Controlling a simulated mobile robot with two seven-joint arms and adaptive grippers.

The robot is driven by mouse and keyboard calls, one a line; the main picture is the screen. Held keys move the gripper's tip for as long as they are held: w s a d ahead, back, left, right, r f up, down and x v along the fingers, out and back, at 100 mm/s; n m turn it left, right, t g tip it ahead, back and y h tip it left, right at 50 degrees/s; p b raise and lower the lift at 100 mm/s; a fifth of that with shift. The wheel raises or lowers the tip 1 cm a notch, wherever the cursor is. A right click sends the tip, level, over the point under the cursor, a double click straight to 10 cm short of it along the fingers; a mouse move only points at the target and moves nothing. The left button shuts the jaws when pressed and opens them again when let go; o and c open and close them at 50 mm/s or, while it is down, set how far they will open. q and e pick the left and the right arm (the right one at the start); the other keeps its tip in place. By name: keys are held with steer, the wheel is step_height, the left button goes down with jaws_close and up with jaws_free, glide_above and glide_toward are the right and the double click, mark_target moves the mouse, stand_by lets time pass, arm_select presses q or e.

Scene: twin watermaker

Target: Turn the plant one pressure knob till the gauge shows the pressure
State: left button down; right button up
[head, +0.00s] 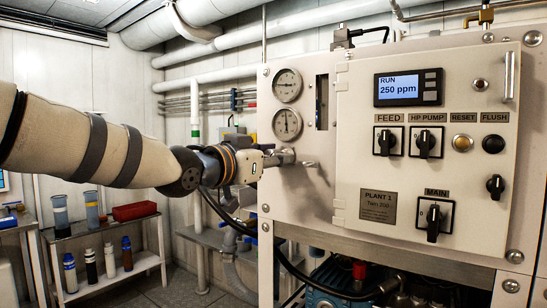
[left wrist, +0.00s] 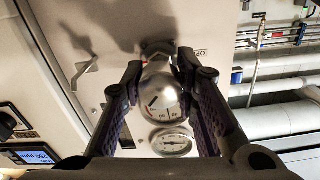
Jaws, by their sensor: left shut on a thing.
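The pressure knob (head: 287,157) is a small silver part on the pale panel of plant one, below two round gauges. My left gripper (head: 272,159) reaches it from the left and hides part of it. In the left wrist view, which looks upside down, the gripper's dark fingers (left wrist: 160,66) stand on both sides of the shiny knob (left wrist: 160,79), shut on it. The lower gauge (head: 287,124) has a near-vertical needle; the upper gauge (head: 288,86) has a near-level needle. Their numbers are too small to read. My right gripper is not in view.
The cabinet door (head: 430,150) carries a display (head: 408,87) reading RUN 250 ppm, plus switches and buttons. A silver lever (left wrist: 86,69) sticks out near the knob. Shelves with bottles (head: 100,235) stand at the left; pipes (head: 215,75) run along the wall.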

arm_select(q)
steer(key=c, duration=1.2)
jaws_free()
steer(key=v, duration=1.2)
